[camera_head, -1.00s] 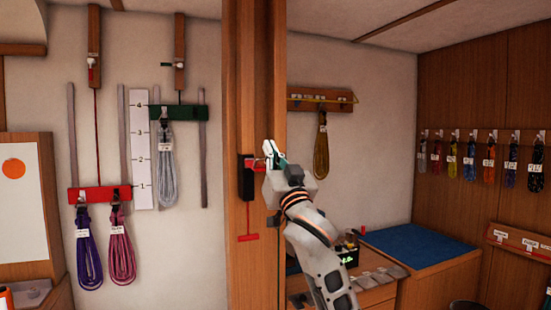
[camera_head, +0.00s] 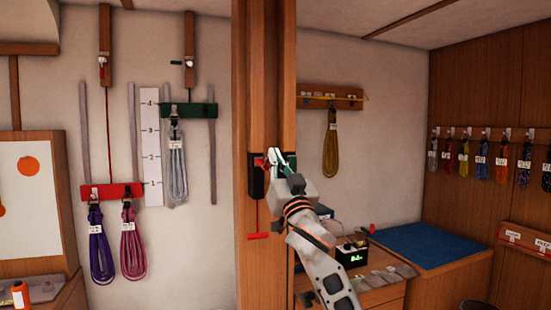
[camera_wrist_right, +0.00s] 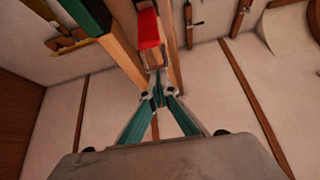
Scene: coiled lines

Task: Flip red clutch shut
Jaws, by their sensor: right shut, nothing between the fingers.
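The red clutch is a black housing (camera_head: 257,182) with a short red lever (camera_head: 258,162), mounted on the wooden post. My right gripper (camera_head: 272,156) is shut and empty, at the lever's right in the head view. It partly covers the right side of the clutch area. In the right wrist view the red lever (camera_wrist_right: 149,28) is just above my closed fingertips (camera_wrist_right: 158,92); whether they touch cannot be told. A dark green part (camera_wrist_right: 85,14) is to its left there. My left gripper is in neither view.
A red pull handle (camera_head: 259,235) hangs below the housing on the post (camera_head: 265,80). Left of it, a red bar (camera_head: 112,191) and a green bar (camera_head: 189,110) carry coiled lines. A bench with a blue mat (camera_head: 420,243) stands at the right.

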